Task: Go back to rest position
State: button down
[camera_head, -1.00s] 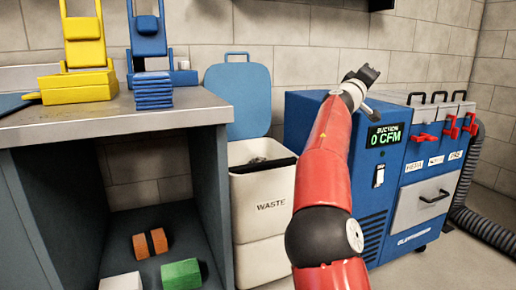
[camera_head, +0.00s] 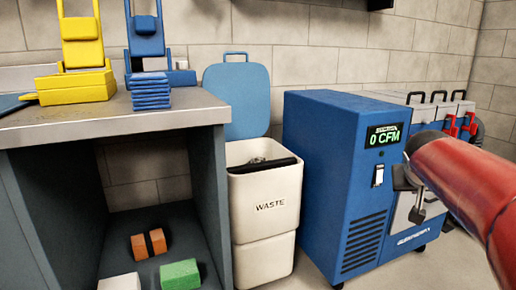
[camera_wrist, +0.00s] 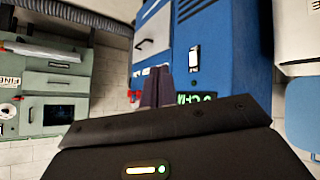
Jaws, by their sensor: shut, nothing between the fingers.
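My gripper (camera_wrist: 157,88) shows in the wrist view with its two dark fingers side by side and shut, nothing between them. In the head view my red arm reaches in from the right edge, in front of the right part of the blue suction machine (camera_head: 335,170). The machine's display (camera_head: 384,135) reads 0 CFM. The fingers cannot be made out clearly in the head view.
A white waste bin (camera_head: 265,215) with its blue lid (camera_head: 237,95) raised stands left of the machine. A workbench (camera_head: 110,122) holds a yellow stand (camera_head: 80,60) and a blue stand (camera_head: 148,45). Orange (camera_head: 149,245) and green (camera_head: 180,274) blocks lie on the shelf below.

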jog(key=s+a+f+n+g+y, duration=0.1)
jog(key=s+a+f+n+y, duration=0.15)
jog(key=s+a+f, duration=0.65)
jog(key=s+a+f+n+g+y, duration=0.1)
jog(key=s+a+f+g+y, duration=0.15)
jog(key=s+a+f, duration=0.7)
jog(key=w+r+p+v, duration=0.1)
jog(key=w+p+v, duration=0.1)
jog(key=p+v, duration=1.1)
notch_tip(320, 180, up, 5)
jog(key=shift+s+a+f+t+y+p, duration=0.3)
jog(key=shift+s+a+t+y, duration=0.15)
jog(key=shift+s, duration=0.3)
jog(key=c, duration=2.1)
grip_release()
